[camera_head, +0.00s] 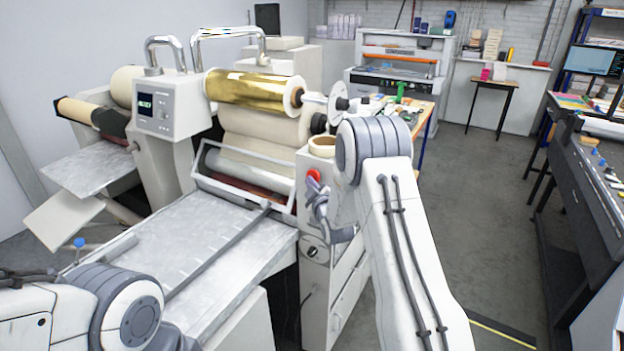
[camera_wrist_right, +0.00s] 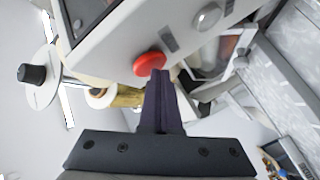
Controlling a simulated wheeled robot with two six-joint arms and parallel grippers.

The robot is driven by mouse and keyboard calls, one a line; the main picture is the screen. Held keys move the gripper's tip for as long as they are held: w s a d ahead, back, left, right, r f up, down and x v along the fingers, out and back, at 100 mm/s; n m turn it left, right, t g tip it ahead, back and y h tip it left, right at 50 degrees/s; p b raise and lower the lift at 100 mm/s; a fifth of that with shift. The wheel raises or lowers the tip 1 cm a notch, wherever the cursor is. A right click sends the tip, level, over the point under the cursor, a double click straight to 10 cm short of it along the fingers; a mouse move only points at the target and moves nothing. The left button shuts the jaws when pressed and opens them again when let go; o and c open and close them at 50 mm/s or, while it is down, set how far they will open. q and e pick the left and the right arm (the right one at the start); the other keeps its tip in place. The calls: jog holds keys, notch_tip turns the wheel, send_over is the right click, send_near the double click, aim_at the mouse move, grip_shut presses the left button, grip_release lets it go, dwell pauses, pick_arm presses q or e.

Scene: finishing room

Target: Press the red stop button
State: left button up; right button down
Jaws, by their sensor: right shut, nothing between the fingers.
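The red stop button (camera_head: 314,175) is on the white side panel of the laminating machine (camera_head: 250,228), near its front right corner. In the right wrist view the button (camera_wrist_right: 149,64) is a round red cap on the pale panel, just beyond my fingertips. My right gripper (camera_head: 315,188) is at the panel just below the button. Its dark fingers (camera_wrist_right: 160,74) are shut together with nothing between them, and the tips overlap the button's lower right edge in the wrist view. I cannot tell whether they touch it. My left gripper is out of view.
A gold foil roll (camera_head: 252,90) sits above the machine's flat metal bed. A black knob (camera_head: 312,252) is lower on the panel. A long dark machine (camera_head: 590,195) stands at the right. The grey floor (camera_head: 485,200) between is clear.

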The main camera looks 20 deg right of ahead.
jog(key=shift+s, duration=0.1)
jog(key=shift+s+a+b, duration=0.4)
jog(key=shift+s+a, duration=0.05)
jog(key=shift+a, duration=0.15)
jog(key=s+a, duration=0.1)
jog(key=a, duration=0.1)
jog(key=s+a+b, duration=0.1)
jog(key=s+a, duration=0.1)
jog(key=shift+b, duration=0.3)
dwell(0.9)
